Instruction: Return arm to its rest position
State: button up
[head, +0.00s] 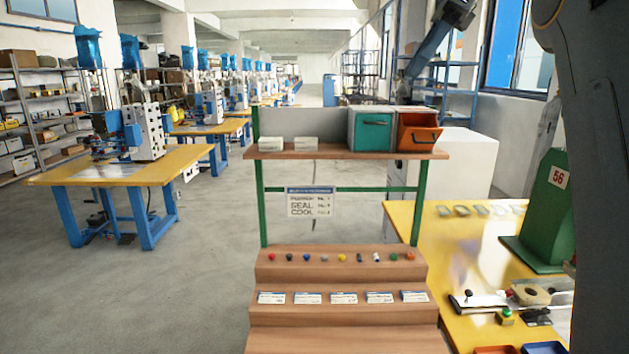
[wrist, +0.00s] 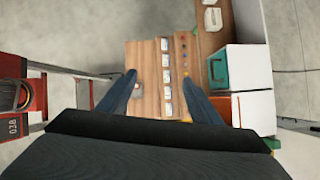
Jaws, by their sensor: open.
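My gripper (wrist: 160,80) shows in the wrist view with its two dark fingers spread wide apart. It is open and nothing shows between the fingertips except the stepped wooden stand (wrist: 148,55) in the background. My dark arm (head: 605,200) fills the right edge of the head view, and the gripper itself does not show there. The wooden stand (head: 340,312) is in the lower middle of the head view, with a row of small coloured pieces (head: 342,258) on its upper step and several white cards (head: 343,298) on the step below.
A teal drawer bin (head: 371,131) and an orange bin (head: 417,134) sit on the upper shelf (head: 330,152). A yellow table (head: 400,225) with a green machine (head: 545,215) stands at the right. A red machine (wrist: 22,105) is at the wrist view's left. Open floor (head: 205,280) lies left.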

jog(key=s+a+f+n+h+b, duration=0.1)
jog(key=s+f+n+h+b, duration=0.2)
jog(key=f, duration=1.2)
jog(key=s+a+f+n+b, duration=0.15)
jog(key=f+n, duration=0.35)
jog(key=f, duration=1.1)
jog(key=s+f+n+h+b, duration=0.2)
jog(key=s+f+n+b, duration=0.3)
jog(key=s+f+n, duration=0.7)
jog(key=s+f, duration=1)
jog(key=f, duration=0.3)
jog(key=shift+s+a+h, duration=0.15)
jog(key=shift+s+h, duration=0.2)
jog(key=shift+h, duration=0.05)
